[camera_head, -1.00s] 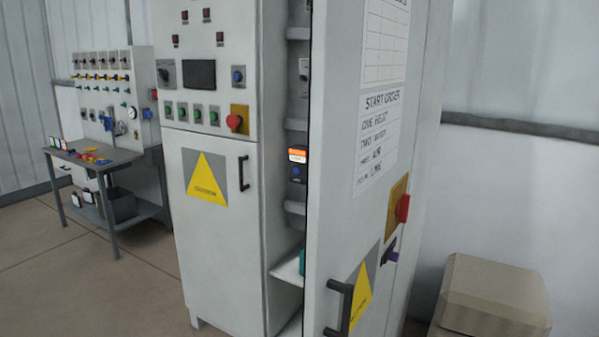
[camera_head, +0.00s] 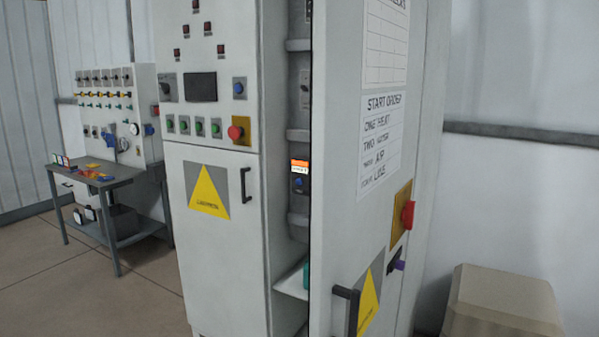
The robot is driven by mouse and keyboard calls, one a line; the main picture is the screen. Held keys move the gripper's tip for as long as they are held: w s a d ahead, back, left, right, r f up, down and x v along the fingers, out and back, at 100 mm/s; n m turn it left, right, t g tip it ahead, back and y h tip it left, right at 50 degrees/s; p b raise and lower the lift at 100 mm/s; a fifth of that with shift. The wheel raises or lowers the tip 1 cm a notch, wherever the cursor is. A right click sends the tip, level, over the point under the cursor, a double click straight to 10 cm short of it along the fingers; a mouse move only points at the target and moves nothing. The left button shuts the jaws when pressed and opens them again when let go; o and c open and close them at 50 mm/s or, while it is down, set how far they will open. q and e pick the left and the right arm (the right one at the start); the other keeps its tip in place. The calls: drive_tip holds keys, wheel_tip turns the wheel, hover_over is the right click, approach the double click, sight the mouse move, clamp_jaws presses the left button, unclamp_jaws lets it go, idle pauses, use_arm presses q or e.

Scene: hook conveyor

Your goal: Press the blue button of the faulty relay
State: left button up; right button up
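In the head view, a relay with an orange and white label (camera_head: 300,166) sits inside the tall grey cabinet, in the narrow gap beside the partly open door. A dark blue button (camera_head: 299,182) shows just below the label. The cabinet door (camera_head: 340,200) stands ajar and hides most of the inside, so other relays are mostly out of sight. Neither of my grippers shows in the view.
The cabinet front (camera_head: 215,250) has switches, green buttons and a red knob (camera_head: 236,132). The door carries a black handle (camera_head: 346,308) and a red knob (camera_head: 407,214). A workbench (camera_head: 118,180) stands left, a beige box (camera_head: 503,300) right. Floor at the left front is clear.

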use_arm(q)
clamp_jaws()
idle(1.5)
